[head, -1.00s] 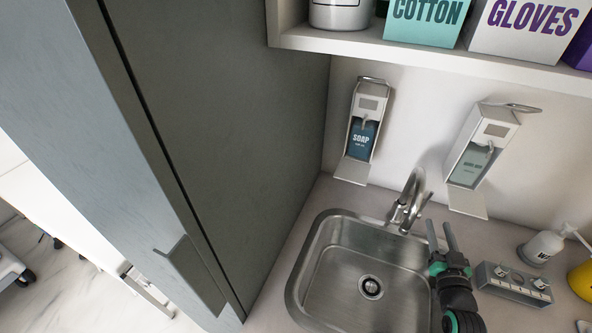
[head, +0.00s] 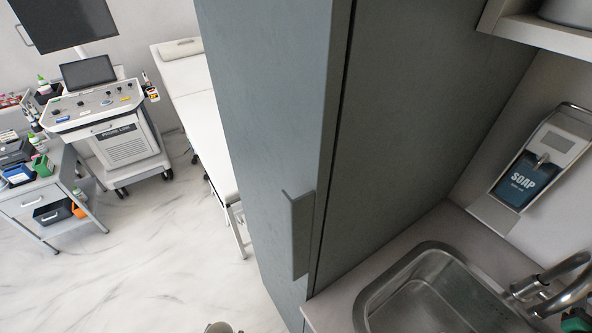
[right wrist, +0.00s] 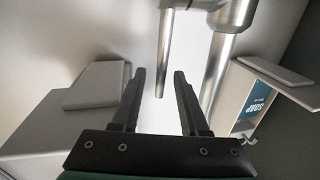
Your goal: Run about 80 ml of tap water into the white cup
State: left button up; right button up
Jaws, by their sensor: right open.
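The metal tap (head: 568,290) stands at the back of the steel sink (head: 400,283), cut by the right edge of the head view. In the right wrist view the tap (right wrist: 232,58) is ahead of my right gripper (right wrist: 159,75), and its thin spout shows just beyond the fingertips. The right gripper is open with nothing between its fingers. Only a green and black bit of it shows at the head view's lower right corner. The white cup is not seen in either current view.
A soap dispenser (head: 530,170) hangs on the wall above the sink; it also shows in the right wrist view (right wrist: 255,100). A tall grey cabinet (head: 275,120) stands left of the sink. A white couch (head: 200,110), a machine cart (head: 115,125) and open floor lie beyond.

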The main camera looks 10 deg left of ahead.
grip_shut()
dwell(1.4)
